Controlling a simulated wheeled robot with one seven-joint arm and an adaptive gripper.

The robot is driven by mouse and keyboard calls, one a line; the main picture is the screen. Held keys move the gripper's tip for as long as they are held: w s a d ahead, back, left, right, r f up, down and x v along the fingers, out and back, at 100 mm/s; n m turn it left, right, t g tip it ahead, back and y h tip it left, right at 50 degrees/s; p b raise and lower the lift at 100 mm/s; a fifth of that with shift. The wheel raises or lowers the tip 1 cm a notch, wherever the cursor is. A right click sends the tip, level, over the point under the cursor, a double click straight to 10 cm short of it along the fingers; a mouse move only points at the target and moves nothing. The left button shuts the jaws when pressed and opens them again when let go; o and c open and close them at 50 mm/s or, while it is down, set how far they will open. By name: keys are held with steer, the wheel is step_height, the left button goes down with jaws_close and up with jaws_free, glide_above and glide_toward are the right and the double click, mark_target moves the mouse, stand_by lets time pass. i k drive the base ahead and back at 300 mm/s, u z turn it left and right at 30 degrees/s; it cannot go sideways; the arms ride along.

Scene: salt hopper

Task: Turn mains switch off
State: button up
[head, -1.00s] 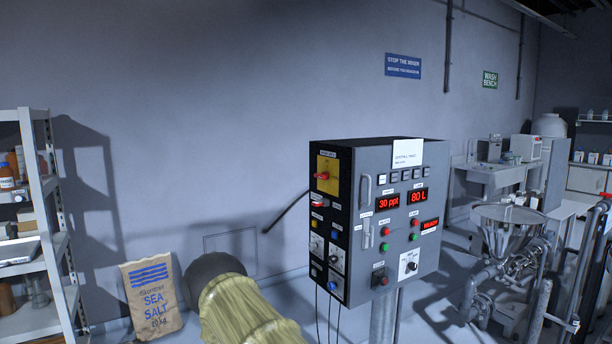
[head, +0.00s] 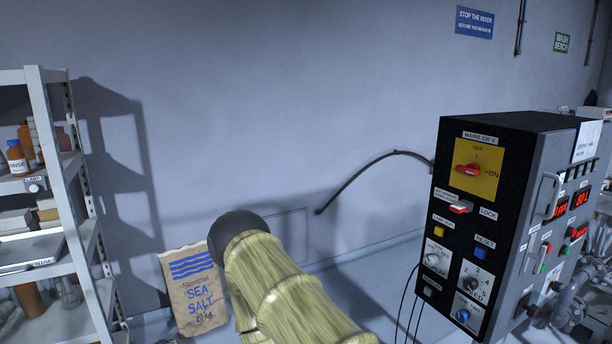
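The mains switch (head: 467,171) is a red rotary handle on a yellow plate (head: 480,188), under a "MAINS 230 V" label. It sits high on the black side face of the control box (head: 444,214) at the right of the head view. The plate reads OFF at the top and ON at the right. The red handle lies roughly level, in line with ON. My arm, in a yellowish ribbed sleeve, shows at the bottom centre, left of the box and apart from it. My gripper is not in the picture.
Below the switch are a red-and-white lock piece (head: 461,207), a blue reset button (head: 481,254) and several knobs. A cable (head: 362,172) runs from the wall to the box. A sea salt sack (head: 193,290) and a shelf rack (head: 68,190) stand left. Bare wall lies between.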

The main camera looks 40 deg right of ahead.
mark_target(472, 170)
steer(key=i, duration=2.2)
steer(key=z, duration=4.35)
steer(key=i, duration=0.5)
